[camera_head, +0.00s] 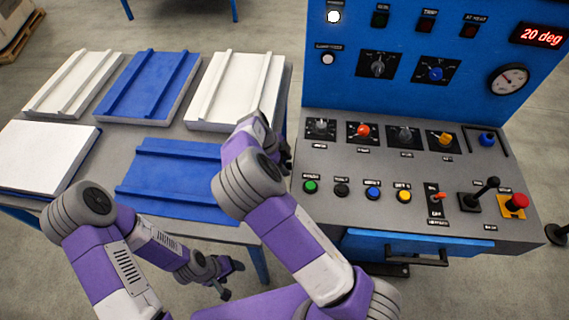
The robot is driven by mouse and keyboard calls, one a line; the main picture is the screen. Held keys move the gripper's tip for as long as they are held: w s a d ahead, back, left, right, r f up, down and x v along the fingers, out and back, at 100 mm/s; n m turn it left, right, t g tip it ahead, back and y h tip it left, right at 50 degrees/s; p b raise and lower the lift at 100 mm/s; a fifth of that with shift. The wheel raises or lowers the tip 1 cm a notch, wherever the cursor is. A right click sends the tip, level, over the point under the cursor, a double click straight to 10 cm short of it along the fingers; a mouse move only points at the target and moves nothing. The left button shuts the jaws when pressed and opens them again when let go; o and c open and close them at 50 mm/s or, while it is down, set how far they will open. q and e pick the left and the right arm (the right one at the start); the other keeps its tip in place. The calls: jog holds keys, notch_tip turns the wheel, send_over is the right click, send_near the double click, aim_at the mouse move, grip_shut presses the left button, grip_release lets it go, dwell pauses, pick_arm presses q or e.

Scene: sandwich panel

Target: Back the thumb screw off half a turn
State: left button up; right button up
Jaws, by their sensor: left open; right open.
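No part is plainly labelled as the thumb screw. A blue knob (487,139) by a black angled bracket, at the right end of the console's sloping top, may be it; its thread and marks are too small to read. My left gripper (231,280) is open and empty, low in front of the table and far left of that knob. My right gripper (286,155) is at the console's left edge beside the table, well left of the knob. It is open, and its own wrist partly hides it.
The console (330,215) carries several dials, buttons and levers, with a red stop button (515,203) at right. A drawer handle (420,259) juts out in front. A table (118,138) at left bears white and blue panels. The display reads 20 deg.

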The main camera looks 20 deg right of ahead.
jog(key=shift+c, duration=0.2)
grip_shut()
jog(key=g+p, duration=0.2)
jog(key=g+y+p, duration=0.1)
jog(key=p, duration=0.2)
jog(key=shift+w+d+n+g, duration=0.2)
jog(key=shift+w+n+g, duration=0.2)
jog(key=shift+f+y, duration=0.1)
jog(key=shift+y, duration=0.2)
jog(key=shift+o, duration=0.2)
grip_release()
